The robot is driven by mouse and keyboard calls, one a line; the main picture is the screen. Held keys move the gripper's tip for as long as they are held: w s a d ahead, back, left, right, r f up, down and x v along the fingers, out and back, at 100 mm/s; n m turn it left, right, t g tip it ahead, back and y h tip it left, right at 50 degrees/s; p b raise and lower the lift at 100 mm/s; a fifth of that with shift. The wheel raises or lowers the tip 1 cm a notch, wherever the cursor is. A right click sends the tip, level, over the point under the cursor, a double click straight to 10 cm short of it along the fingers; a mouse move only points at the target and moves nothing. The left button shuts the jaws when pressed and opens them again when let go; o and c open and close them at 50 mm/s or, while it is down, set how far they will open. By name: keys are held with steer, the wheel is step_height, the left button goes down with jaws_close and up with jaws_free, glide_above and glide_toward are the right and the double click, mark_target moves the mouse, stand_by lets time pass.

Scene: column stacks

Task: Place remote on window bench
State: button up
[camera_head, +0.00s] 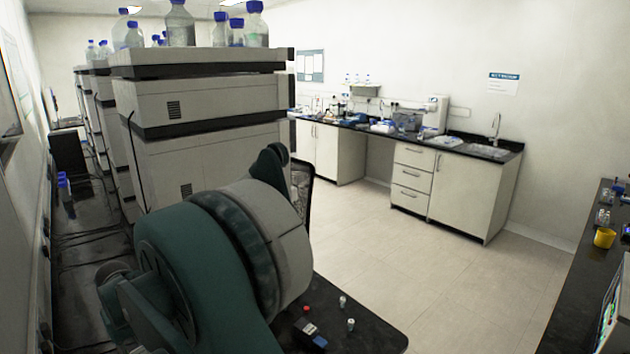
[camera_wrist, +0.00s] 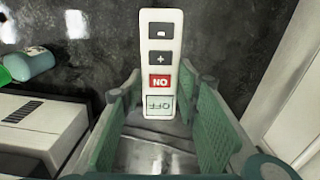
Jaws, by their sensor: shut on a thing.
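The remote (camera_wrist: 160,62) is white, with dark buttons, a red ON button and a pale OFF button. In the wrist view it stands lengthwise between the green finger pads of my gripper (camera_wrist: 163,108), which is shut on its lower end. In the head view my grey and teal arm hides the gripper and the remote. I cannot tell which surface is the window bench; a dark bench top (camera_head: 370,325) shows just past my arm.
Small vials (camera_head: 346,312) stand on the near bench top. A tall instrument stack (camera_head: 205,130) with blue-capped bottles rises behind my arm. A back bench (camera_head: 465,150) and a right bench (camera_head: 575,290) carry lab items. The floor (camera_head: 430,260) between is clear.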

steer(key=w+d+r+m+p, duration=0.1)
steer(key=w+d+m+p, duration=0.1)
steer(key=w+d, duration=0.7)
steer(key=w+d+r+m+p, duration=0.1)
steer(key=w+d, duration=0.3)
steer(key=d, duration=0.8)
steer(key=w+d+r+m+p, duration=0.2)
steer(key=w+d, duration=0.5)
steer(key=d, duration=0.4)
steer(key=w+d+f+m+b, duration=0.1)
steer(key=d+f+m+b, duration=0.1)
steer(key=d, duration=1.9)
steer(key=w+d+f+m+b, duration=0.2)
steer(key=d+f+m+b, duration=0.1)
steer(key=d, duration=1.9)
steer(key=shift+w+f+b, duration=0.15)
steer(key=shift+f+b, duration=0.25)
steer(key=shift+d, duration=0.15)
